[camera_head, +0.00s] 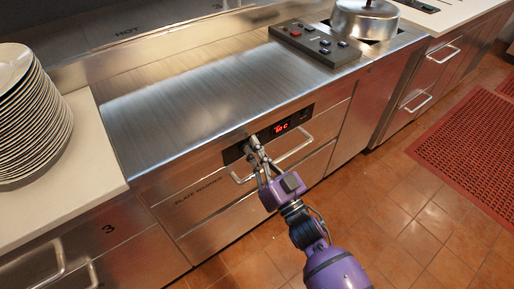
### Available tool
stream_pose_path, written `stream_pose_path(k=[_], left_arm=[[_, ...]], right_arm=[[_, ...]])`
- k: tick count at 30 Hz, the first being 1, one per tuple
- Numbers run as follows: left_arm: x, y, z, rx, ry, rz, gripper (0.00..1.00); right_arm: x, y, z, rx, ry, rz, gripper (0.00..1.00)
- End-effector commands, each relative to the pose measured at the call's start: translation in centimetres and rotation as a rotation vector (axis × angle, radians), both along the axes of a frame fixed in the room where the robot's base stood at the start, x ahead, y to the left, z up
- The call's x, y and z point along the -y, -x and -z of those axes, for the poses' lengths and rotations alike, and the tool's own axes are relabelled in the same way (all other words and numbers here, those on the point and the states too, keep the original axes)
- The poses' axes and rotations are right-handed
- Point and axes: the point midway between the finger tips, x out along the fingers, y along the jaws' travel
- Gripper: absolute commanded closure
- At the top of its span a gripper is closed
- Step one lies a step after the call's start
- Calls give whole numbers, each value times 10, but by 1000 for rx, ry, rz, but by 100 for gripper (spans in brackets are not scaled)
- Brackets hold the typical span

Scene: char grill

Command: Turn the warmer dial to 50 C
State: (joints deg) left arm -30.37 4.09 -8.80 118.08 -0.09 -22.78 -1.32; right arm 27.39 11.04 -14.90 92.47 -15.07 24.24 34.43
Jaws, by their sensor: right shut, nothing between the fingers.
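The warmer's black control panel (300,119) is on the steel front below the counter edge, with a lit red display (282,127) whose reading is too small to tell for certain. My right gripper (252,146), purple with grey fingers, is shut with its fingertips at the left part of this panel. The dial is hidden or not distinguishable behind the fingertips, and I cannot tell whether they touch it. The plate warmer drawer (196,192) with its bar handle lies just below the panel. My left gripper is not in view.
A stack of plates (35,120) stands on the white counter at the left. A dark keypad (315,43) and a lidded pot (365,18) are at the back right. The steel top (200,95) is clear. Drawer handles (290,150) stick out near my gripper.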

Motion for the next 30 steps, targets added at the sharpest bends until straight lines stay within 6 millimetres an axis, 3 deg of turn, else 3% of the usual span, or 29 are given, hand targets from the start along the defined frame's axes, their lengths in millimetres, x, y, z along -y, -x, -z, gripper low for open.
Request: stream_pose_path(k=[30], left_arm=[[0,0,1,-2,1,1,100]], right_arm=[[-15,11,8,293,408,0,100]])
